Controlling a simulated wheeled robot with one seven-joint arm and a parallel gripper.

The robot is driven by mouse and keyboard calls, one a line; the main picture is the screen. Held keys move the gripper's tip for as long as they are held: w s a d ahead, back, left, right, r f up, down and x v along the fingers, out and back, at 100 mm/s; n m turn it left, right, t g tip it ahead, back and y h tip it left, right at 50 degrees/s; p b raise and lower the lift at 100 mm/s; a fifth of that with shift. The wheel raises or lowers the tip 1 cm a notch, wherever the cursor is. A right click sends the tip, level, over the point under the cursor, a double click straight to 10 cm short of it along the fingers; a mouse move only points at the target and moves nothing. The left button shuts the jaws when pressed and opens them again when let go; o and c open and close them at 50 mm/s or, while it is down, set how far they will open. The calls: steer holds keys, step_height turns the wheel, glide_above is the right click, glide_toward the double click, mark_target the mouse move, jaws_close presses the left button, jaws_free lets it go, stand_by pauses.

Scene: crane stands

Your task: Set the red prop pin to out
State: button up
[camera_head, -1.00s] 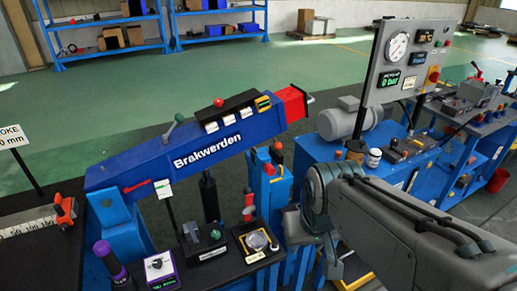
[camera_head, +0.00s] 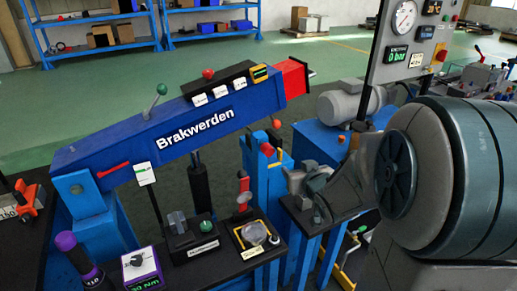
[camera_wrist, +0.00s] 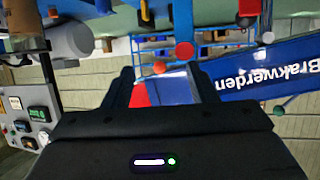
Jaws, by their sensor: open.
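A blue post (camera_head: 264,185) stands under the raised end of the blue boom (camera_head: 130,145) marked "Brakwerden". A red knob (camera_head: 267,149) on its upper part looks like the red prop pin, with an orange-red ball (camera_head: 277,124) just above it. I cannot tell the pin's setting. In the wrist view my gripper (camera_wrist: 166,82) is open and empty. A red disc (camera_wrist: 184,50) and a smaller red ball (camera_wrist: 159,67) show beyond and between its fingers; which is the pin is unclear.
The boom's red end cap (camera_head: 293,78) overhangs near the post. A red-handled lever (camera_head: 244,190) and small devices stand on the black bench in front. A gauge panel (camera_head: 405,40) and grey motor (camera_head: 345,104) are at right.

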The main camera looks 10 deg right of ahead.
mark_target(270, 152)
steer(key=w+a+t+y+b, duration=0.1)
steer(key=w+a, duration=0.1)
steer(key=w, duration=0.2)
steer(key=w+a+f+t+y+b, duration=0.1)
steer(key=w+y+b, duration=0.1)
steer(key=w, duration=0.3)
steer(key=w+a+f+t+y+b, duration=0.1)
steer(key=w+a, duration=0.1)
steer(key=w, duration=0.3)
steer(key=shift+a+f+n+y+b, duration=0.25)
steer(key=shift+a+n+y+b, duration=0.05)
